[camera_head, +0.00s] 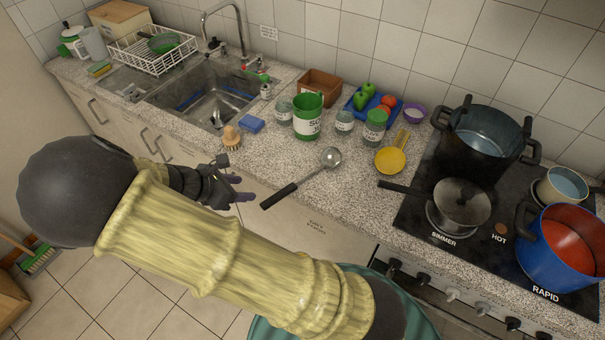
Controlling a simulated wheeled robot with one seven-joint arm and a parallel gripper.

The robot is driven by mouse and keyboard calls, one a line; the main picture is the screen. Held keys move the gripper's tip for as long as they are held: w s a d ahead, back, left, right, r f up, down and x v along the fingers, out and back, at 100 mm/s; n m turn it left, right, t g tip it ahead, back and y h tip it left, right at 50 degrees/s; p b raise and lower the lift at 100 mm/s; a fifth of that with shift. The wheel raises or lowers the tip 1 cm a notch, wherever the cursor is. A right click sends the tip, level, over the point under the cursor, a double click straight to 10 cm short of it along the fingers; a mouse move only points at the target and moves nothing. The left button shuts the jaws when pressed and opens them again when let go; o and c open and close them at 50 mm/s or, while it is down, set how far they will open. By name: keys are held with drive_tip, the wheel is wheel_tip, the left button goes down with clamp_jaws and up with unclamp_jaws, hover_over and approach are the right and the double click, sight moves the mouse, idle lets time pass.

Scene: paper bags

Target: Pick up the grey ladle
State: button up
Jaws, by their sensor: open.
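The grey ladle (330,158) lies on the speckled counter (353,200), its round metal bowl toward the back. Its black handle (279,196) points toward the front left and reaches the counter's front edge. My gripper (243,188) is open and empty, in front of the counter edge, to the left of the handle's end and apart from it. My arm crosses the lower part of the view.
A yellow spoon (390,160) lies right of the ladle. Jars and a green tin (308,118) stand behind it. A brush (231,138) and blue sponge (251,124) lie left, near the sink (212,100). The hob (458,225) with pots is at right.

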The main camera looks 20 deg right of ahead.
drive_tip(key=shift+d+f, duration=0.1)
drive_tip(key=p, duration=0.2)
approach(283, 192)
drive_tip(key=shift+w+d+f, duration=0.1)
drive_tip(key=shift+d+f, duration=0.2)
drive_tip(key=shift+d, duration=0.3)
drive_tip(key=shift+w+d+f, duration=0.1)
drive_tip(key=shift+d+f, duration=0.2)
drive_tip(key=shift+d, duration=0.3)
drive_tip(key=shift+d+f, duration=0.15)
drive_tip(key=shift+f, duration=0.15)
drive_tip(key=shift+d+f+p, duration=0.1)
drive_tip(key=shift+p, duration=0.25)
drive_tip(key=shift+w+a+p+x, duration=0.15)
drive_tip(key=shift+p+x, duration=0.4)
drive_tip(key=shift+x, duration=0.7)
drive_tip(key=shift+w+a+p+x, duration=0.15)
drive_tip(key=shift+p+x, duration=0.35)
drive_tip(key=shift+x, duration=0.8)
drive_tip(key=shift+s+a+f, duration=0.15)
drive_tip(key=shift+f, duration=0.05)
drive_tip(key=shift+c, duration=0.4)
clamp_jaws()
